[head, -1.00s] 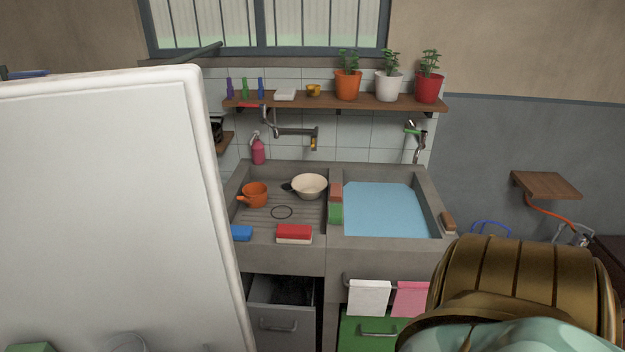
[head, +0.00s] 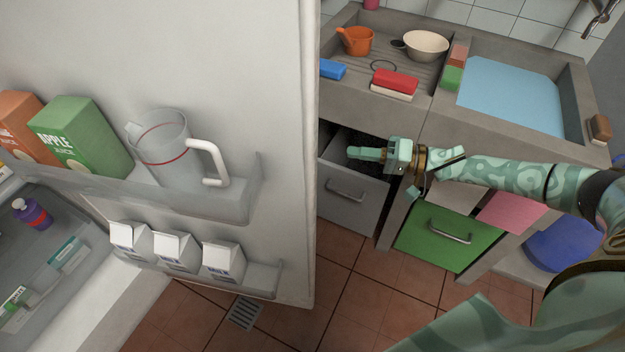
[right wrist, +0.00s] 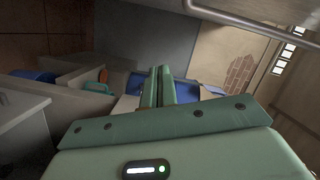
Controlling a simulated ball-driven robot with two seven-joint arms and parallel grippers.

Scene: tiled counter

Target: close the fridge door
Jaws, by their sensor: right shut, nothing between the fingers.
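The fridge door (head: 235,60) stands open on the left of the head view, its inner side facing me. Its shelves hold a clear jug (head: 172,150), a green apple juice carton (head: 80,135), an orange carton (head: 22,125) and several small white cartons (head: 175,250). Part of the fridge interior (head: 60,235) shows at the lower left. My right gripper (head: 352,153) is shut and empty, pointing left, to the right of the door's free edge and apart from it. Its shut fingers (right wrist: 158,88) also show in the right wrist view. My left gripper is out of view.
Behind my right gripper is a sink counter (head: 390,110) with an orange pot (head: 356,40), a pale bowl (head: 425,45) and sponges. An open grey drawer (head: 350,195) and a green drawer (head: 447,235) lie below. Tiled floor (head: 345,300) right of the door is clear.

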